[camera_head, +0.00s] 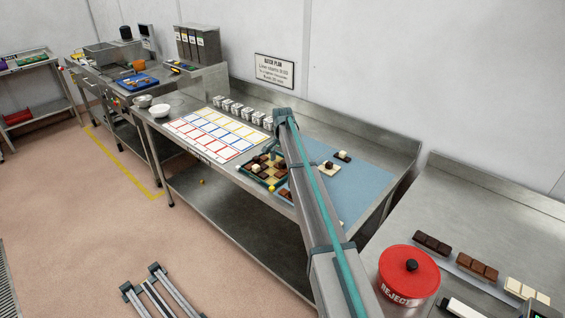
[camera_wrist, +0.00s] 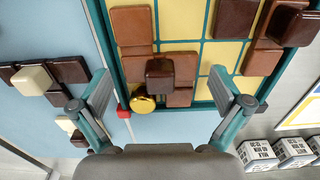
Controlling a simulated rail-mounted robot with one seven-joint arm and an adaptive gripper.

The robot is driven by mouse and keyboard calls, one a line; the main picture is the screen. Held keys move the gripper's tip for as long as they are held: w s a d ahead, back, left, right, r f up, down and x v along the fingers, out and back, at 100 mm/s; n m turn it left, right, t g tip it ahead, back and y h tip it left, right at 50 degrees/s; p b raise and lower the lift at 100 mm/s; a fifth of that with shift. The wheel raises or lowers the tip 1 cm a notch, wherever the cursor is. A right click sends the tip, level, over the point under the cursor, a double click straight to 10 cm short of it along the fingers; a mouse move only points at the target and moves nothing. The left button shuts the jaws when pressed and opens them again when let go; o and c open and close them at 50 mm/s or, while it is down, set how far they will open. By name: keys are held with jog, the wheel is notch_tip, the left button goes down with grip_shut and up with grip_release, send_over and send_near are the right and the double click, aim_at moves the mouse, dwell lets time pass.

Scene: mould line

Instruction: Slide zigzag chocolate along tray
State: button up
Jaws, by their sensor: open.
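The tray (camera_wrist: 208,59) has a teal rim and pale yellow cells in the wrist view; it also shows in the head view (camera_head: 249,178), partly behind my arm. Brown chocolate squares lie at its left side (camera_wrist: 131,25), with a raised dark cube (camera_wrist: 160,75) and more squares (camera_wrist: 180,97) beside it. Another brown group (camera_wrist: 237,18) lies at the right. Which group is the zigzag chocolate, I cannot tell. My gripper (camera_wrist: 165,92) is open and empty, its fingers spread wide on either side of the dark cube. A gold round knob (camera_wrist: 143,103) sits at the tray's near edge.
A blue mat (camera_head: 362,190) beside the tray holds loose chocolates (camera_head: 328,168). A grid sheet (camera_head: 215,134) and several small patterned cubes (camera_head: 245,113) lie on the other side. A red reject tub (camera_head: 408,272) stands on the nearer bench.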

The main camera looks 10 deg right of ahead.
jog(key=shift+s+r, duration=0.1)
jog(key=c, duration=1.9)
grip_shut()
